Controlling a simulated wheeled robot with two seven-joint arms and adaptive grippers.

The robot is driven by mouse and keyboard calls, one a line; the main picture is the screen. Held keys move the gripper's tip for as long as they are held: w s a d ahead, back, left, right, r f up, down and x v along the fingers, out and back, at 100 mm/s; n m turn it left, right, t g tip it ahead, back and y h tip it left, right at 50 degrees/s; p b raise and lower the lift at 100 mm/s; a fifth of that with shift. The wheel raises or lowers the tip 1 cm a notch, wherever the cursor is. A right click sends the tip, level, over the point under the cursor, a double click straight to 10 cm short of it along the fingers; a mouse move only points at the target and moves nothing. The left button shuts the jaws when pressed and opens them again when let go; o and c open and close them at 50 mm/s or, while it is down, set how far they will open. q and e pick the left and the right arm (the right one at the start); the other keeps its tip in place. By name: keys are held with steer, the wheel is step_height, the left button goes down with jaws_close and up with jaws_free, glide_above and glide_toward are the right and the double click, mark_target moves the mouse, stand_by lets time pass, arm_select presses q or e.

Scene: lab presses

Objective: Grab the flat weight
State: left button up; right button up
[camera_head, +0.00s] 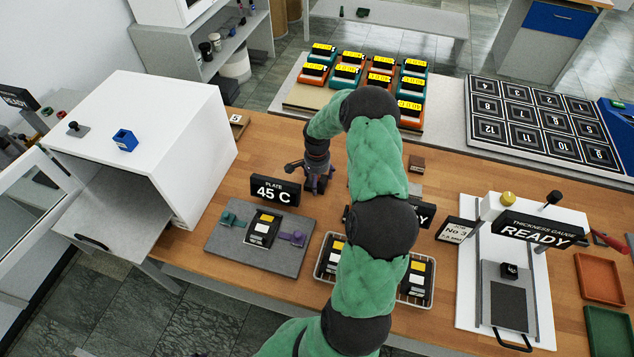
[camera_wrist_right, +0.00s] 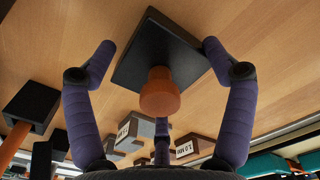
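The flat weight, a dark square plate with an orange knob, fills the middle of the right wrist view (camera_wrist_right: 158,52). It rests on the wooden table. My right gripper (camera_wrist_right: 158,62) has its purple fingers spread on either side of the knob, with a clear gap around it. The fingertips are near the plate's sides; I cannot tell whether they touch it. In the head view the right gripper (camera_head: 312,177) points down over the table behind the 45 C sign, and the flat weight is mostly hidden there. My left gripper is not in view.
Labelled grey blocks (camera_wrist_right: 138,130) and a dark block with an orange handle (camera_wrist_right: 32,103) stand nearby. The 45 C plate (camera_head: 225,240) and a wire tray (camera_head: 427,297) lie in front. A white oven (camera_head: 190,125) stands left, a thickness gauge (camera_head: 470,270) right.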

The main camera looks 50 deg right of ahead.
steer(key=shift+c, duration=1.2)
